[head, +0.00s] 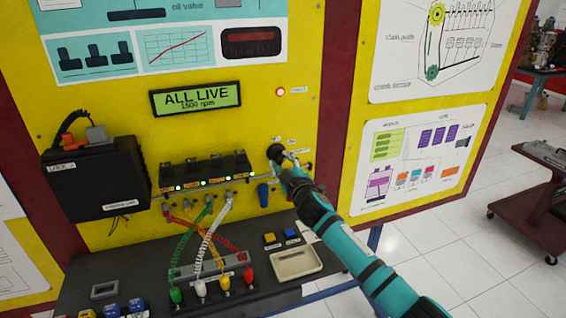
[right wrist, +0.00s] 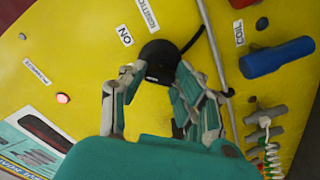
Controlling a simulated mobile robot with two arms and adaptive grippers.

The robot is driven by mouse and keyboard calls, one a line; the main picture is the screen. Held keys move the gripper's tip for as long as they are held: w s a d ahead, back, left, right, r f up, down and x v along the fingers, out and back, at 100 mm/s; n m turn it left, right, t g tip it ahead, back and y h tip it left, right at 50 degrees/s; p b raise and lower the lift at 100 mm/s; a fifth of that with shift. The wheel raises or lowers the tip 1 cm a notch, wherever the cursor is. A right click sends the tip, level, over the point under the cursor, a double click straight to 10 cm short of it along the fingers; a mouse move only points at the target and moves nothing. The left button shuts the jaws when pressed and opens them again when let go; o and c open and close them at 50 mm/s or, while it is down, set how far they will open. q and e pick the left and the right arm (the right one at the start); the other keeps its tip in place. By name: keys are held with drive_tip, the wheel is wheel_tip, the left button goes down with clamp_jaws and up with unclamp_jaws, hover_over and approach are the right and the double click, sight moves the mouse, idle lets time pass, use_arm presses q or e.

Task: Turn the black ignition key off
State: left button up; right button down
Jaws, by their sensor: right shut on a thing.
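The black ignition key (head: 275,152) is on the yellow panel, right of the row of black coils. In the right wrist view the round black key (right wrist: 158,56) sits beside labels reading "ON" and "IGNITION". My right gripper (head: 285,163) reaches it from the lower right. In the right wrist view its two fingers (right wrist: 157,78) are on either side of the key, closed on it. The fingers partly hide the key, and I cannot tell its exact turn angle. My left gripper is not in view.
The display (head: 196,98) reads "ALL LIVE 1500 rpm". A red lamp (head: 280,91) is lit above the key. A blue handle (right wrist: 277,57) and a metal rod are close to the gripper. Coloured leads (head: 213,235) and a black box (head: 95,180) are to the left.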

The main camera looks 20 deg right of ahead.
drive_tip(key=n, duration=0.4)
drive_tip(key=shift+n+p, duration=0.3)
drive_tip(key=shift+p, duration=0.1)
drive_tip(key=shift+f+n+p, duration=0.1)
drive_tip(key=shift+n+p, duration=0.25)
drive_tip(key=shift+n, duration=1.45)
drive_tip(key=c, duration=1)
unclamp_jaws()
drive_tip(key=shift+o, duration=0.2)
drive_tip(key=s, duration=1.2)
drive_tip(key=shift+d, duration=0.25)
